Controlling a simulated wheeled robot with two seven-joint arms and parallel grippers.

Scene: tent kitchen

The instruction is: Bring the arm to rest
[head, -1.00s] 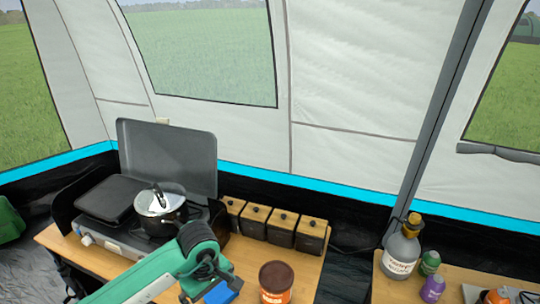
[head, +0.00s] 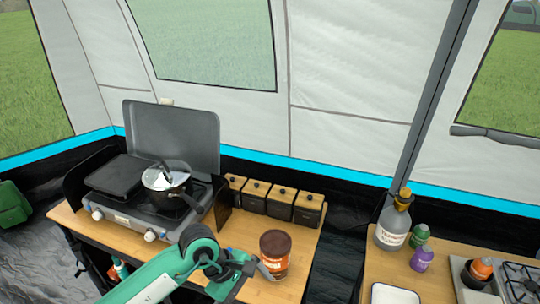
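My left arm, green with dark joints, comes in from the bottom of the head view and bends near the table's front edge. Its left gripper (head: 258,268) is beside the brown jar (head: 275,246) with an orange label, on the jar's left. I cannot tell whether it touches the jar, and the finger gap is too small to judge. No held object shows. My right gripper is out of view.
A camping stove (head: 142,222) with a lidded pot (head: 166,182) stands on the left of the wooden table (head: 240,232). Several wood-topped canisters (head: 281,201) line the back. On the right table (head: 375,268) are a grey bottle (head: 393,227), small bottles (head: 422,260) and a tray (head: 395,294).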

